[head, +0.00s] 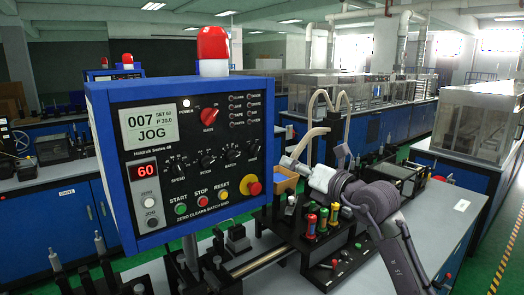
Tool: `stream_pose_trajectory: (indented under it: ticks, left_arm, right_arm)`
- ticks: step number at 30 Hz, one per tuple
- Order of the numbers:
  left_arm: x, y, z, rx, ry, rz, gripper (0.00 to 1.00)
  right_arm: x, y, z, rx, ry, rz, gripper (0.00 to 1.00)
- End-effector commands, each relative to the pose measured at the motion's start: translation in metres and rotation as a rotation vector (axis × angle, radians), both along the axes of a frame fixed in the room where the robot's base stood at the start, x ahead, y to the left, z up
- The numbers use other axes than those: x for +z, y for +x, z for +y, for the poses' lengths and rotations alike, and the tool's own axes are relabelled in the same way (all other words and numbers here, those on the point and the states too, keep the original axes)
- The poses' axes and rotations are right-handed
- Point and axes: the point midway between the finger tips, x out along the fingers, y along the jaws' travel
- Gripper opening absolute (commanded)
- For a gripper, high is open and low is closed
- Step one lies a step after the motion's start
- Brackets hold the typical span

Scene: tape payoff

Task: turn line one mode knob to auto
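A blue control box (96,110) with a black front panel stands at the left centre. Its screen (148,125) reads 007 and JOG. A row of black knobs runs across the middle of the panel. The rightmost knob (253,150) has a label too small to read, so I cannot tell for certain that it is the mode knob. My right gripper (290,163) is just right of the panel's edge, apart from the knobs as far as I can see. Its fingers are too small to tell open from shut. My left gripper is not in view.
A red emergency button (254,188) sits below the rightmost knob. A red beacon (213,45) tops the box. Several coloured cylinders (322,220) stand on a black rack below my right arm. Blue cabinets and clear-covered machines (480,120) fill the background.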

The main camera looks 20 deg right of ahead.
Motion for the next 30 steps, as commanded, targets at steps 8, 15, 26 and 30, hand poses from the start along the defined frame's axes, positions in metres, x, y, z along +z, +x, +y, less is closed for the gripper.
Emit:
stream_pose_trajectory:
  ticks: [8, 15, 26, 30]
  left_arm:
    - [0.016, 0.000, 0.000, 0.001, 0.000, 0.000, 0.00]
    - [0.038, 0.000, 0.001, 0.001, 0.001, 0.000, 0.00]
    - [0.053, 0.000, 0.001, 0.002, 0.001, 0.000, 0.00]
    - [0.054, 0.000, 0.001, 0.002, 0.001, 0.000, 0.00]
  right_arm:
    - [0.005, 0.031, 0.003, -0.027, -0.024, 0.019, 0.37]
    - [0.005, 0.080, 0.022, -0.026, -0.023, 0.020, 0.37]
    - [0.001, 0.127, 0.039, -0.025, -0.025, 0.018, 0.37]
    - [0.001, 0.132, 0.040, -0.026, -0.025, 0.016, 0.37]
